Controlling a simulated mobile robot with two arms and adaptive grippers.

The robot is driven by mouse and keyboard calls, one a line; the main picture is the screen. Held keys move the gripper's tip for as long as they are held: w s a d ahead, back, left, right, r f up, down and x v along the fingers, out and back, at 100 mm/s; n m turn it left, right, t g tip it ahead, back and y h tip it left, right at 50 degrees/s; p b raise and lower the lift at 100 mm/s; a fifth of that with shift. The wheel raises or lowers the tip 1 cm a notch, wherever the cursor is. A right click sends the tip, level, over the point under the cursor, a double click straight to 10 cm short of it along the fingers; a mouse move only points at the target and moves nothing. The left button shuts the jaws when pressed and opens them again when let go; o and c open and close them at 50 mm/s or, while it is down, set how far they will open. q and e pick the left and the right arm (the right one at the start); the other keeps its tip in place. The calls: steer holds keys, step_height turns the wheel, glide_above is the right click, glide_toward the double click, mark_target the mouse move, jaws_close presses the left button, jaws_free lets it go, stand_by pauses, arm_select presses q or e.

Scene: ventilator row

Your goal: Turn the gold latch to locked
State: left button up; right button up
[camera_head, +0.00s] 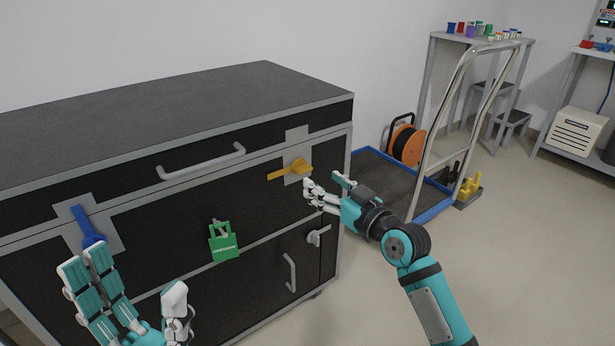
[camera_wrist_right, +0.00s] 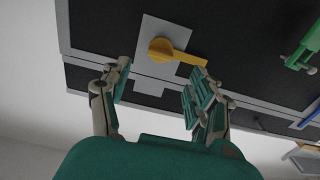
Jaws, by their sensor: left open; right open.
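The gold latch (camera_head: 291,169) is on a grey plate at the upper right of the black cabinet's front. Its handle points left, close to level, and tilts slightly down at its free end. In the right wrist view the gold latch (camera_wrist_right: 174,51) shows beyond my fingers, with clear space around it. My right gripper (camera_head: 326,187) is open and empty, just right of and below the latch, not touching it. Its fingers (camera_wrist_right: 155,88) are spread apart in the right wrist view. My left gripper (camera_head: 130,284) is open and empty at the lower left, in front of the cabinet.
The black cabinet (camera_head: 200,100) also bears a blue latch (camera_head: 87,226), a green padlock (camera_head: 223,241), a grey latch (camera_head: 318,236) and grey bar handles (camera_head: 202,162). A blue-edged trolley (camera_head: 432,212) with an orange cable reel (camera_head: 408,144) stands to the right. Open floor lies at the lower right.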

mark_target(306, 170)
steer(key=b+x, duration=0.2)
steer(key=x, duration=0.5)
steer(key=shift+w, duration=0.15)
jaws_close()
